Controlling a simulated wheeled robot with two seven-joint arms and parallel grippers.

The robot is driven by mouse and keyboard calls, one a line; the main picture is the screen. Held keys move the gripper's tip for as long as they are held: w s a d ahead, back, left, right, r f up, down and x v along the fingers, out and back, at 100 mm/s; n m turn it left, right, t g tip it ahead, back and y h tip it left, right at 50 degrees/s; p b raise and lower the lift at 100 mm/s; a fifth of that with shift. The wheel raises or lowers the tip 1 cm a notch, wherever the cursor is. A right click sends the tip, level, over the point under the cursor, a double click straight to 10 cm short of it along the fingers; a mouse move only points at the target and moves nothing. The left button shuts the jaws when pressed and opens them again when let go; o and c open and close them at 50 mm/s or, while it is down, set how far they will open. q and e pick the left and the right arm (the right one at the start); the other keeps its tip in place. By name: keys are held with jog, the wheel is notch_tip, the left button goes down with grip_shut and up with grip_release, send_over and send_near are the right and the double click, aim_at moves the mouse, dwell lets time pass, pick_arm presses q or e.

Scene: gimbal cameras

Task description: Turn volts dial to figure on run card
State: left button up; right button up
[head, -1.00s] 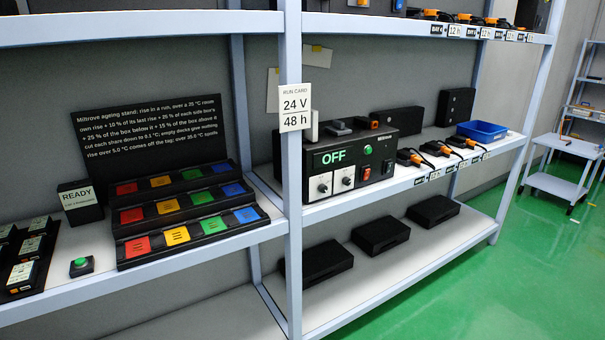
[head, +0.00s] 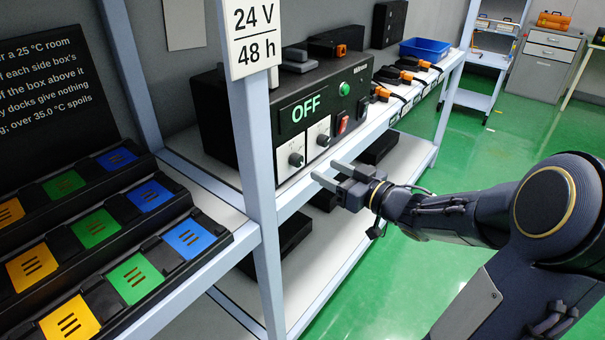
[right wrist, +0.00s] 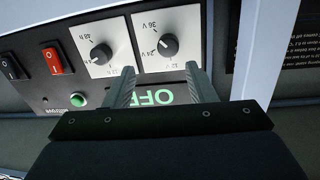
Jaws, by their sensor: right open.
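The run card (head: 253,35) on the shelf post reads 24 V and 48 h. The black power unit (head: 215,120) shows OFF in green. Its volts dial (head: 296,159) is the left knob on a white plate; the hours dial (head: 322,140) is right of it. In the right wrist view, upside down, the volts dial (right wrist: 168,45) has 36 V, 24 V and 12 V marks; its pointer setting is unclear. My right gripper (head: 325,170) is open and empty, in front of and below the dials, apart from them. Its fingers (right wrist: 160,70) also show there. My left gripper is out of view.
The shelf post (head: 252,180) stands just left of the dials. A red switch (head: 342,122) and green button (head: 345,88) are right of them. Coloured docks (head: 120,220) fill the left shelf. A blue bin (head: 425,48) stands farther right. The aisle floor is clear.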

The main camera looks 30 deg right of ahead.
aim_at(300, 161)
jog(key=shift+n+y, duration=0.3)
jog(key=shift+y, duration=0.3)
jog(key=x, duration=0.7)
jog(key=shift+w+a+f, duration=0.1)
jog(key=shift+a+f, duration=0.05)
jog(key=shift+a, duration=0.2)
jog(key=shift+c, duration=0.2)
jog(key=shift+b, duration=0.3)
jog(key=c, duration=0.9)
